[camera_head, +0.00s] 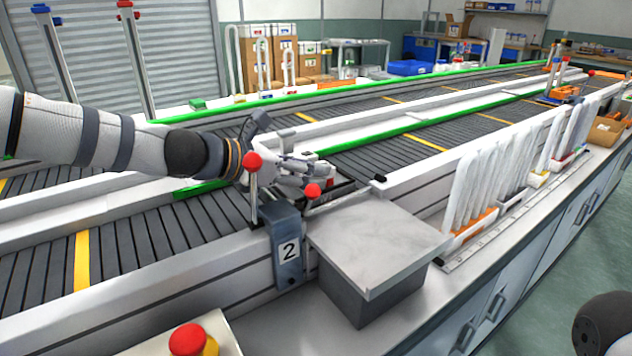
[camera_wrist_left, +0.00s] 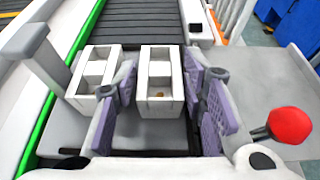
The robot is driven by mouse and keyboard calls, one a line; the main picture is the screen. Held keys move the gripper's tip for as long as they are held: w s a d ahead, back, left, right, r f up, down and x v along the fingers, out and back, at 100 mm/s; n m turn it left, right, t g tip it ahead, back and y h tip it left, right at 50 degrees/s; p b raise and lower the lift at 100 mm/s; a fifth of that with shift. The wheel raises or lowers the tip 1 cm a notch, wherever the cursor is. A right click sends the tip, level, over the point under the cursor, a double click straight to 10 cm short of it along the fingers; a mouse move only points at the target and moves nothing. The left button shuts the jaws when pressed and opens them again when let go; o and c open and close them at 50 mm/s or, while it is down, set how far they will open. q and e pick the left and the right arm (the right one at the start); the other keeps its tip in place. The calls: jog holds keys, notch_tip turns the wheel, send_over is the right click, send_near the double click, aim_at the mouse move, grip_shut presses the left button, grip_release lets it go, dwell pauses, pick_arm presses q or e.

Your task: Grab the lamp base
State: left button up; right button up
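Two pale block-shaped bases with square openings stand side by side in the left wrist view; they look like lamp bases, one in the middle (camera_wrist_left: 160,102) and one at the left (camera_wrist_left: 84,103). My left gripper (camera_head: 318,178) is over the near conveyor beside the post marked 2. In the left wrist view its purple-padded fingers (camera_wrist_left: 165,112) are apart, on either side of the middle base. I cannot tell whether the pads touch it. The gripper hides the bases in the head view. My right gripper is out of view.
A red-knobbed post (camera_head: 288,248) marked 2 stands close to the left gripper. A grey-topped block (camera_head: 378,240) is to its right. White looped racks (camera_head: 480,190) stand along the bench. A red button (camera_head: 187,339) is at the front. Green-railed conveyors run behind.

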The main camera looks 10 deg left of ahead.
pick_arm(q)
jog(key=shift+r, duration=0.15)
jog(key=c, duration=0.8)
